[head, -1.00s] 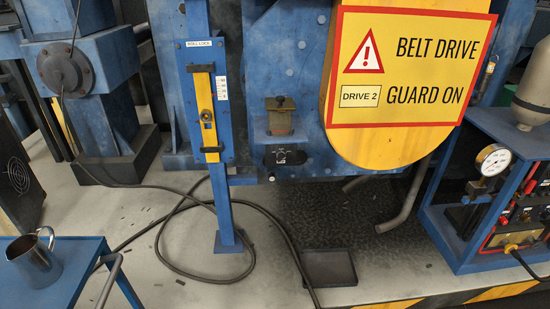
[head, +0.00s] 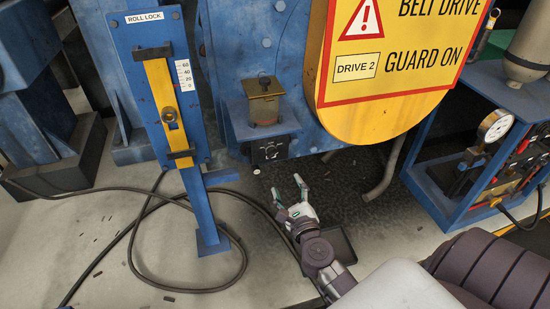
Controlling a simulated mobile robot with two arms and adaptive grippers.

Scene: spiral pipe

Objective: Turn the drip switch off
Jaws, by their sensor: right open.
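A small black switch box (head: 268,151) with a dial on its face sits on the blue machine, below the brass-topped oiler (head: 264,103). I take this as the drip switch; its setting is too small to read. My right gripper (head: 287,187) is open and empty, below and slightly right of the switch box. It appears apart from the box, with its fingers pointing up toward the machine. My left gripper is out of view.
A blue post with a yellow roll-lock bar (head: 163,97) stands left of the switch. The yellow belt guard (head: 390,122) hangs at the upper right. A black cable (head: 130,240) loops on the floor. A dark tray (head: 343,246) lies partly behind my right arm.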

